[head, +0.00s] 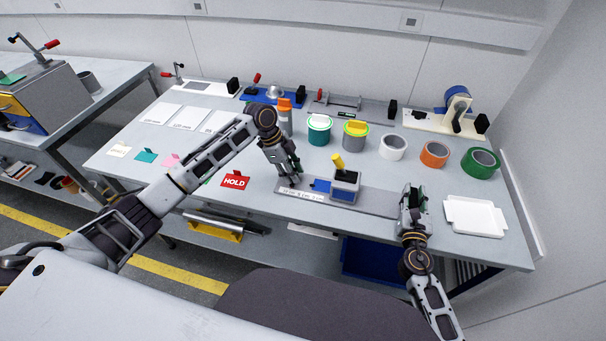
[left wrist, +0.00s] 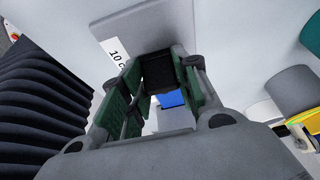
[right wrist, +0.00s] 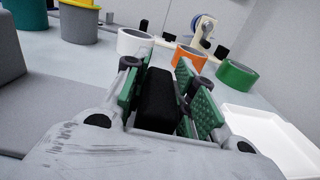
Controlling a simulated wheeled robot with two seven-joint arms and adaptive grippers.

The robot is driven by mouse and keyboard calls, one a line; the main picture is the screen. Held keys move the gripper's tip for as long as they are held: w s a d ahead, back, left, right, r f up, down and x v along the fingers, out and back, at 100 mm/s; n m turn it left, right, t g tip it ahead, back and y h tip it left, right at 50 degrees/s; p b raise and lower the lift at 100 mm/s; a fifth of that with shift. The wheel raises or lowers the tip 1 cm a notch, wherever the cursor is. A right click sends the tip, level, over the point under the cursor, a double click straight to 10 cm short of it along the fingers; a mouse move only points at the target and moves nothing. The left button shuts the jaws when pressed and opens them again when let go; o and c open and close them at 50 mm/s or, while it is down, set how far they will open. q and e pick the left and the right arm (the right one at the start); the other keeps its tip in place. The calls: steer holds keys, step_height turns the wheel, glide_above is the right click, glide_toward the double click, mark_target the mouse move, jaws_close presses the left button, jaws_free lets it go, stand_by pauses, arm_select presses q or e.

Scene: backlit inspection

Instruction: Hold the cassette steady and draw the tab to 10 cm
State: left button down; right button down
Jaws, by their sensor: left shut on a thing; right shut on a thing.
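The cassette (head: 345,186) is a grey box with a yellow knob on top, standing on a long grey base plate (head: 375,204). Its blue tab (head: 320,185) sticks out to the left over a white scale strip (head: 300,191); blue also shows in the left wrist view (left wrist: 170,98). My left gripper (head: 291,173) is shut at the tab's outer end, on a dark block (left wrist: 157,72). My right gripper (head: 407,191) is shut on a black block (right wrist: 157,95) by the base plate's right end. The strip reads "10 c" in the left wrist view; the tab's exact reading is hidden.
A white tray (head: 474,217) lies right of my right gripper. A red HOLD card (head: 235,181) lies at left.

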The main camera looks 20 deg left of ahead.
arm_select(q)
steer(key=shift+a, duration=0.2)
arm_select(e)
steer(key=shift+f, duration=0.2)
arm_select(q)
steer(key=c, duration=1)
jaws_free()
steer(key=shift+c, duration=0.2)
steer(key=v, duration=1.2)
arm_select(e)
steer(key=c, duration=1.1)
jaws_free()
arm_select(q)
steer(key=shift+d, duration=0.1)
arm_select(e)
steer(key=shift+r, duration=0.1)
